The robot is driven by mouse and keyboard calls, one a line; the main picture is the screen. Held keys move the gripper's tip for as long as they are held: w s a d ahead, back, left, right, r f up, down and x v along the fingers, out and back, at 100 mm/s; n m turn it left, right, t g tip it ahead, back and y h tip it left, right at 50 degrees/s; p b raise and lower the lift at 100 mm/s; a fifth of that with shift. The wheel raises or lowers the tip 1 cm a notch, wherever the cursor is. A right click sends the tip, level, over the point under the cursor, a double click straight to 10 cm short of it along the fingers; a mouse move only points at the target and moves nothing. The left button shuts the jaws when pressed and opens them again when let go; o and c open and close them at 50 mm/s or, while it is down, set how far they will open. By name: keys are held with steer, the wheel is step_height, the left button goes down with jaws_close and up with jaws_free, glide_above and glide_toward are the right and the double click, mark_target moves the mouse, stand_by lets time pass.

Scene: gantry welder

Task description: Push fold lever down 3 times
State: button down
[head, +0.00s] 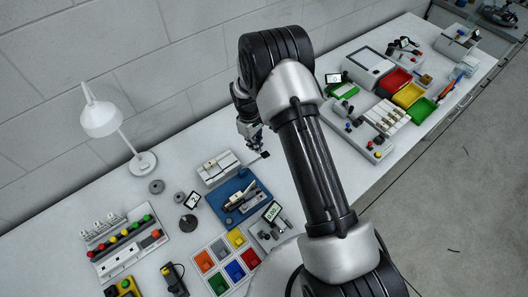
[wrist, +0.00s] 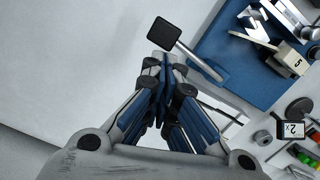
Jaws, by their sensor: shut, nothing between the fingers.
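The fold lever is a metal rod with a black square pad (wrist: 164,33) at its free end. Its other end meets a small blue bracket beside a blue base plate (wrist: 228,52). In the head view the pad (head: 265,155) sticks out past the blue base (head: 255,207). My gripper (wrist: 165,64) is shut and empty, its fingertips close beside the pad and rod. I cannot tell whether they touch the lever. In the head view my gripper (head: 256,146) hangs just left of the pad, partly behind my arm.
A metal piece marked 5 (wrist: 299,61) stands on the blue base. A white block fixture (head: 218,168), a small display reading 2 (head: 193,199) and coloured trays (head: 220,283) are nearby. A white lamp (head: 101,118) stands left. The wall runs behind the bench.

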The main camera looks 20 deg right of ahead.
steer(key=shift+s, duration=0.1)
step_height(320, 180, up, 12)
steer(key=w, duration=0.1)
steer(key=shift+a, duration=0.4)
steer(key=shift+s+p, duration=0.1)
steer(key=shift+p, duration=0.45)
